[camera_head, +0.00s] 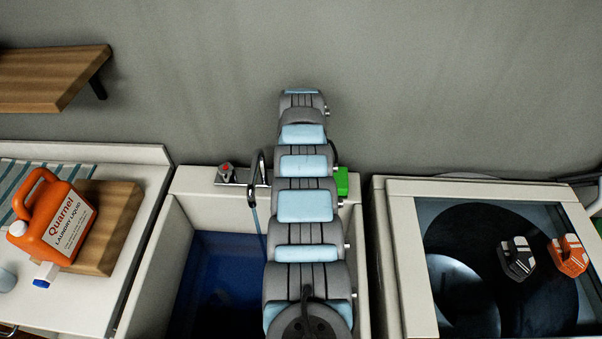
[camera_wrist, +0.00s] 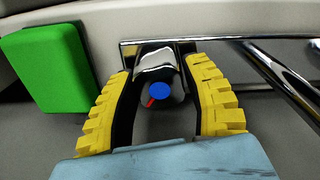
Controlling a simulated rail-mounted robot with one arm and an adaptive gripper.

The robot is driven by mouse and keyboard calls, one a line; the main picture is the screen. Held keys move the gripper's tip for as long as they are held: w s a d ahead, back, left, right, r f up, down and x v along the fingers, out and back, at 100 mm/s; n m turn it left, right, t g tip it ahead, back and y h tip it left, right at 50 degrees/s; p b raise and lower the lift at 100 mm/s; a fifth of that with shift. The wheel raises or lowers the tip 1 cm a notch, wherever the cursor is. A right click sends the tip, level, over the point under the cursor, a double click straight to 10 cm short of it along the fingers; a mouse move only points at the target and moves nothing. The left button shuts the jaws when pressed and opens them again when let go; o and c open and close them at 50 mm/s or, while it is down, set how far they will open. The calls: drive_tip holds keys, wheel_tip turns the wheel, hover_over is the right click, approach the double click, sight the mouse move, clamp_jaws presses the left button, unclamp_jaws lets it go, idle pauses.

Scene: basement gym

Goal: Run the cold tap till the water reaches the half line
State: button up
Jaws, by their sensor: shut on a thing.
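In the wrist view, the cold tap (camera_wrist: 161,91) has a blue cap, a dark round knob and a short red mark pointing down-left. My gripper (camera_wrist: 164,98), with yellow ribbed fingers, is shut on this knob, one finger on each side. In the head view my arm hides the gripper and the cold tap. The chrome spout (camera_head: 262,164) shows left of my arm. A thin pale-blue stream (camera_head: 258,222) hangs below it into the sink (camera_head: 149,254). The sink's inside looks deep blue (camera_head: 212,275); I cannot make out a half line or the water level.
A red-marked tap (camera_head: 226,171) stands left of the spout. A green block (camera_wrist: 50,68) sits close beside my left finger, on the sink's back ledge. A washer (camera_head: 408,270) stands at right.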

drive_tip(key=n, duration=0.2)
drive_tip(key=shift+d+f+n+b, duration=0.1)
drive_tip(key=shift+f+n+b, duration=0.05)
drive_tip(key=shift+n+b, duration=0.95)
drive_tip(key=shift+n, duration=1.2)
drive_tip(key=o, duration=1.2)
drive_tip(key=shift+r, duration=0.25)
wheel_tip(320, 180, up, 12)
